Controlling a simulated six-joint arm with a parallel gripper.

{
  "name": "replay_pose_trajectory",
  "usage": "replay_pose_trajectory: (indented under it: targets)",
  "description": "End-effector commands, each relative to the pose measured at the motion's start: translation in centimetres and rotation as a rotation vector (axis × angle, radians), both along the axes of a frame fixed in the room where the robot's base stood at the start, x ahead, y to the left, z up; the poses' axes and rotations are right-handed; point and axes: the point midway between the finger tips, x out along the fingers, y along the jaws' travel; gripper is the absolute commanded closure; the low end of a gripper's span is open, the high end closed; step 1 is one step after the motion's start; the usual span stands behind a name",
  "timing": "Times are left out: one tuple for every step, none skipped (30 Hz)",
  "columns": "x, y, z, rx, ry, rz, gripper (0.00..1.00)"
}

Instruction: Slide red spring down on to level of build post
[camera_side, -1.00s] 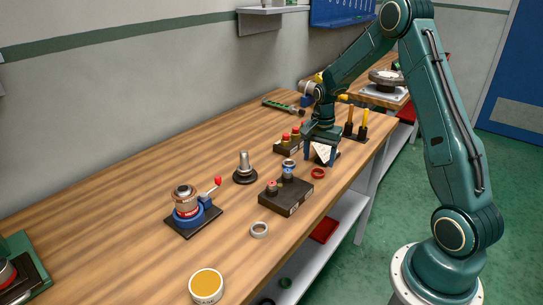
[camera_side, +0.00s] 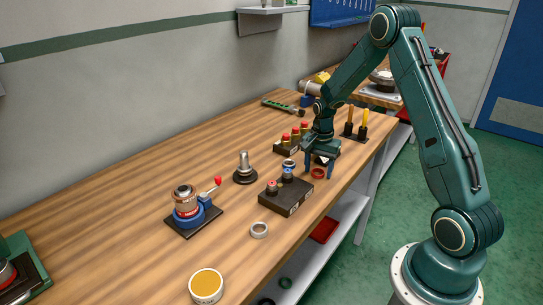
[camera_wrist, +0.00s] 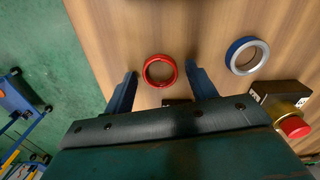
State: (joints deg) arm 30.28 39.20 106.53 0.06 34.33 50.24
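The red spring (camera_side: 318,175) looks like a red ring lying flat on the wooden bench, near its front edge. In the wrist view, the red ring (camera_wrist: 147,72) lies between my fingertips, with a gap on each side. My gripper (camera_side: 319,171) points down over it, open and empty; it also shows in the wrist view (camera_wrist: 161,72). I cannot tell the exact height of the fingertips. The build post (camera_side: 244,164) is a bare grey upright post on a round black base, left of my gripper in the side view.
A blue-and-silver ring (camera_wrist: 236,48) lies near the red one. A dark block (camera_side: 292,203) with red and blue knobs stands close by.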

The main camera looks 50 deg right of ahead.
Motion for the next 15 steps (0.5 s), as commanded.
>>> replay_pose_trajectory:
  targets:
    - [0.0, 0.0, 0.02, 0.0, 0.0, 0.0, 0.54]
    - [0.0, 0.0, 0.02, 0.0, 0.0, 0.0, 0.6]
    - [0.01, 0.0, 0.02, 0.0, 0.0, 0.0, 0.68]
    - [0.01, 0.0, 0.02, 0.0, 0.0, 0.0, 0.73]
    - [0.0, 0.0, 0.02, 0.0, 0.0, 0.0, 0.79]
    - [0.0, 0.0, 0.02, 0.0, 0.0, 0.0, 0.84]
    - [0.0, -0.01, 0.02, 0.0, 0.0, 0.0, 0.84]
    - [0.0, -0.01, 0.02, 0.0, 0.0, 0.0, 0.84]
    - [0.0, -0.01, 0.02, 0.0, 0.0, 0.0, 0.84]
    - [0.0, -0.01, 0.02, 0.0, 0.0, 0.0, 0.84]
    - [0.0, -0.01, 0.02, 0.0, 0.0, 0.0, 0.84]
    - [0.01, -0.01, 0.03, 0.0, 0.0, 0.0, 0.84]
    - [0.01, -0.01, 0.03, 0.0, 0.0, 0.0, 0.84]
    - [0.01, -0.01, 0.06, 0.0, 0.0, 0.0, 0.84]
    - [0.01, -0.01, 0.11, 0.0, 0.0, 0.0, 0.84]
